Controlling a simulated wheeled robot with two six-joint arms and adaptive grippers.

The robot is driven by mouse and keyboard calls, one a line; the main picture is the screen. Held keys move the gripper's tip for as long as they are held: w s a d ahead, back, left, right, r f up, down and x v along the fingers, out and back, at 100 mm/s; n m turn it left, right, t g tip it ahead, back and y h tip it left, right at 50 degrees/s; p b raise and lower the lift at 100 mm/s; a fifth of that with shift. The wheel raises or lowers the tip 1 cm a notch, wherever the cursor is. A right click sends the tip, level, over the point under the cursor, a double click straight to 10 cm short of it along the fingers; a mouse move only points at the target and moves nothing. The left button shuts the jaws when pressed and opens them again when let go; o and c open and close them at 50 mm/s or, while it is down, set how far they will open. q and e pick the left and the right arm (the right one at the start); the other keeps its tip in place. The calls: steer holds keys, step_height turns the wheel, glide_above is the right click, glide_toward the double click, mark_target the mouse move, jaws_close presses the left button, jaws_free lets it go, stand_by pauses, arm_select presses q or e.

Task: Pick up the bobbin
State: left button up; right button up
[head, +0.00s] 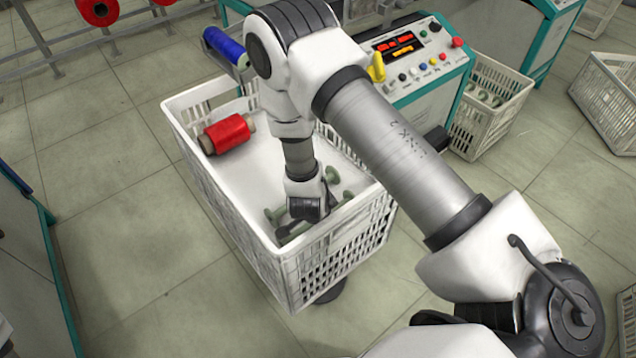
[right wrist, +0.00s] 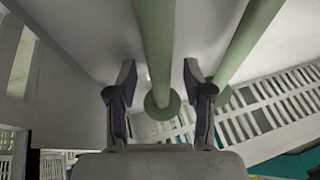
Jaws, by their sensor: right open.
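Green bobbins (head: 274,214) lie on the white floor of the crate (head: 262,262), near its front corner. My right gripper (right wrist: 159,68) reaches down into the crate over them, and its wrist partly hides them in the head view. In the right wrist view the gripper is open. One green bobbin (right wrist: 154,40) runs between its two fingers, with its round end near the palm. I cannot tell whether the fingers touch it. A second green bobbin (right wrist: 246,42) lies at a slant beside the right finger. My left gripper is not in view.
A red spool (head: 228,134) lies at the crate's back left. A blue spool (head: 226,46) sits behind the crate. A machine with a control panel (head: 418,50) stands behind at the right, next to another crate (head: 496,106). Floor at left is clear.

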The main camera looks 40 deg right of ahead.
jaws_close()
stand_by(0.3)
